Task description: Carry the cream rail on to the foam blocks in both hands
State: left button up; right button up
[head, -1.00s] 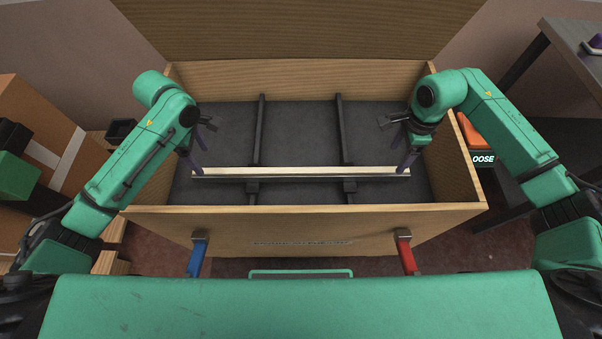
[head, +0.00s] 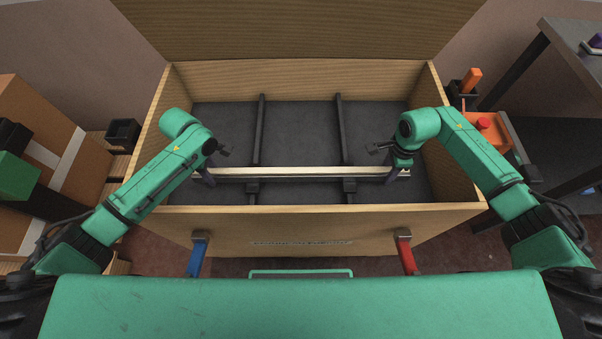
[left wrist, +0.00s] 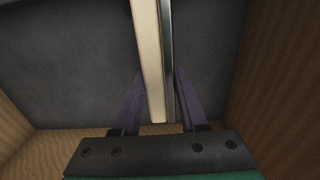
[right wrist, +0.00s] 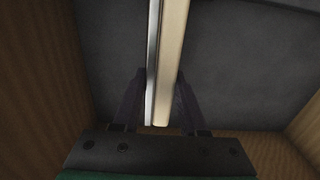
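The long cream rail (head: 300,172) lies crosswise inside the wooden box, with a dark side strip along it. My left gripper (head: 208,172) is at its left end and my right gripper (head: 400,165) at its right end. In the left wrist view the rail (left wrist: 149,55) runs between the two purple fingers, very close to both. The right wrist view shows the rail (right wrist: 169,60) between the fingers in the same way. Whether the fingers press on it is not clear. Dark blocks (head: 253,187) show just in front of the rail; I cannot tell whether they are the foam blocks.
The wooden box (head: 300,222) has high walls around both grippers and a raised lid behind. Two dark bars (head: 261,130) cross its grey floor. A blue latch (head: 198,256) and a red latch (head: 404,256) are on its front. An orange tray (head: 496,135) stands to the right.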

pick_arm(q)
grip_shut()
pick_arm(e)
grip_shut()
pick_arm(q)
jog(key=shift+r, duration=0.1)
pick_arm(e)
jog(key=shift+r, duration=0.15)
dwell(0.6)
